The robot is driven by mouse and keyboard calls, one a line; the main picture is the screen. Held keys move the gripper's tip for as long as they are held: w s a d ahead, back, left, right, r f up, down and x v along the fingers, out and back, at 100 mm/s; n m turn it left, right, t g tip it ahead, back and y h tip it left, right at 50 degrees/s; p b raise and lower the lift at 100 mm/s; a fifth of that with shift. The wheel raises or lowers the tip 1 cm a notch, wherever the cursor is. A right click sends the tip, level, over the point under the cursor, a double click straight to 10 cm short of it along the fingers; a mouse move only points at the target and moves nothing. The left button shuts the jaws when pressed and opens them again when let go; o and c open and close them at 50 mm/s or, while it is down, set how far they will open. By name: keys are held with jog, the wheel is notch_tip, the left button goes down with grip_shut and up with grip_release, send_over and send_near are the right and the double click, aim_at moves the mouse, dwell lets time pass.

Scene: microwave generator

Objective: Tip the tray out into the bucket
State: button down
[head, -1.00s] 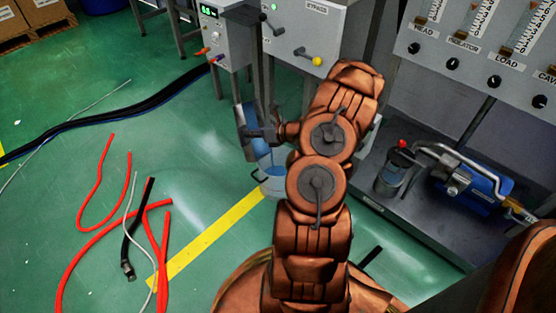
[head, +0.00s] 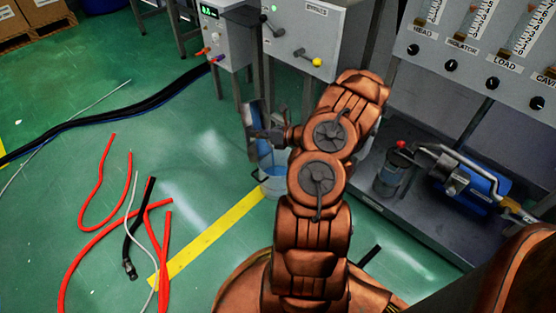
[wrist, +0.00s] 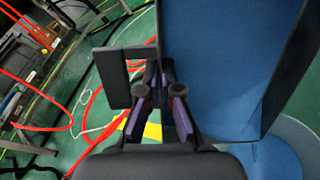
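The tray (head: 257,117) is tilted steeply, nearly on edge, above the bucket (head: 274,187) in the head view. In the wrist view the tray (wrist: 225,60) fills the upper right, with a blue inside and dark edges; I cannot tell whether the blue is a liquid or its surface. The pale bucket stands on the floor, blue inside (wrist: 283,155), partly hidden by my arm and the tray.
A grey cabinet with levers (head: 305,40) stands just behind. A low dark platform with a blue pump (head: 470,185) is at the right. Red hoses (head: 100,185) and a black cable (head: 120,118) lie on the green floor at the left.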

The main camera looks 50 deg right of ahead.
jog(key=shift+s+d+r+t+y+p, duration=0.15)
jog(key=shift+s+d+t+p, duration=0.15)
jog(key=shift+s, duration=0.25)
jog(key=shift+s+d+r+t+y+p, duration=0.15)
jog(key=shift+s+d+t+p, duration=0.1)
jog(key=shift+s, duration=0.25)
jog(key=shift+s+d, duration=0.15)
jog(key=shift+s, duration=0.15)
jog(key=shift+s+d+t+y, duration=0.35)
jog(key=shift+s+t, duration=0.1)
jog(key=shift+s, duration=0.15)
jog(key=shift+s+d+t+y, duration=0.3)
jog(key=shift+s+t, duration=0.1)
jog(key=shift+s, duration=0.15)
dwell(0.3)
jog(key=shift+s+d+t+b, duration=0.35)
jog(key=shift+s+t, duration=0.15)
jog(key=shift+s, duration=0.1)
jog(key=shift+r, duration=0.1)
